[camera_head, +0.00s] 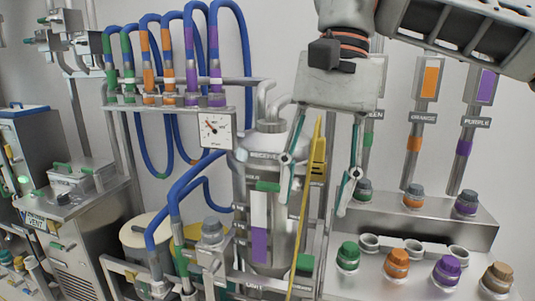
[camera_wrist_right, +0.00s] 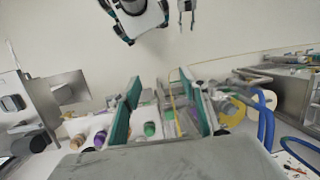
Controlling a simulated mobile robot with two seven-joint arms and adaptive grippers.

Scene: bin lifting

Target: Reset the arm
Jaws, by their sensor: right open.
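My right gripper (camera_head: 314,196) hangs fingers-down in front of the metal tank (camera_head: 270,190) in the head view. Its two fingers with teal pads are spread wide, and I see nothing held between them. A yellow strip (camera_head: 317,155) shows between the fingers; I cannot tell how far behind them it is. In the right wrist view the spread teal-padded fingers of my right gripper (camera_wrist_right: 160,98) show at the middle, with coloured knobs beyond.
A rack with blue hoses (camera_head: 165,98) and a dial gauge (camera_head: 216,131) stand left of the tank. Green, orange (camera_head: 397,262) and purple (camera_head: 446,270) knobs sit on a metal panel at right. A machine cabinet (camera_head: 75,235) stands at left. A dark-and-white part (camera_wrist_right: 140,20) shows atop the wrist view.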

